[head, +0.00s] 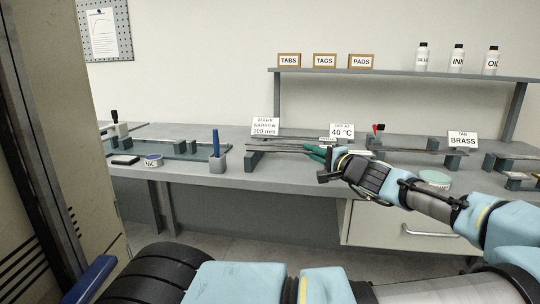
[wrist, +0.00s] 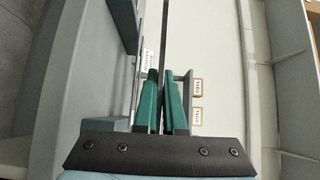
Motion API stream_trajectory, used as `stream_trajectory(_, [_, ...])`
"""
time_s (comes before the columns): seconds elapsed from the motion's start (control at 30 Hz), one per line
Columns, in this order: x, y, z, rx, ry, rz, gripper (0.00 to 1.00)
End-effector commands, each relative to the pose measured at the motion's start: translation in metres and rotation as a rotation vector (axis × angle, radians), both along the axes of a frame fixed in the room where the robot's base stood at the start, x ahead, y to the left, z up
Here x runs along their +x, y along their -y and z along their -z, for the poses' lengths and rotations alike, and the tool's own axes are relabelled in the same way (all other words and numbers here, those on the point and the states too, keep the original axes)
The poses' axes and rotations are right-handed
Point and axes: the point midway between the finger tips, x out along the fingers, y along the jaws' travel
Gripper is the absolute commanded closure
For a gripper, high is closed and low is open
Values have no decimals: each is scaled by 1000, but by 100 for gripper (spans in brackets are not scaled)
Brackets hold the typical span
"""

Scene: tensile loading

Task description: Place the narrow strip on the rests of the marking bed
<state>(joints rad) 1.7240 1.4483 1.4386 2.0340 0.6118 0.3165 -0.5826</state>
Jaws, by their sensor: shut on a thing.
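My gripper (head: 316,152) is at the bench in front of the rack with the NARROW 100 mm card (head: 265,126). In the wrist view its green fingers (wrist: 163,75) are shut on a thin dark narrow strip (wrist: 165,32), which runs up past the fingertips. In the head view I cannot clearly tell the held strip from the strips (head: 284,147) near the rack. What looks like the marking bed (head: 185,150), a long grey-green base with raised blocks, stands on the bench to the left, apart from my gripper. Details of its rests are too small to tell.
A round tin (head: 153,160) and a dark pad (head: 125,160) lie before the bed. More racks, the 40 °C card (head: 342,131) and the BRASS card (head: 462,140) are to the right. A shelf (head: 400,73) is above.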

Motion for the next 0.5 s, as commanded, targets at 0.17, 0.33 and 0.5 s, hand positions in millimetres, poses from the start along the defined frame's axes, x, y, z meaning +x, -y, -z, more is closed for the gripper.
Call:
stream_trajectory(0.17, [-7, -26, 29, 4, 2, -46, 100])
stream_trajectory(0.33, [-17, -58, 70, 6, 1, -103, 100])
stream_trajectory(0.5, [-32, -109, 132, 10, 0, -193, 100])
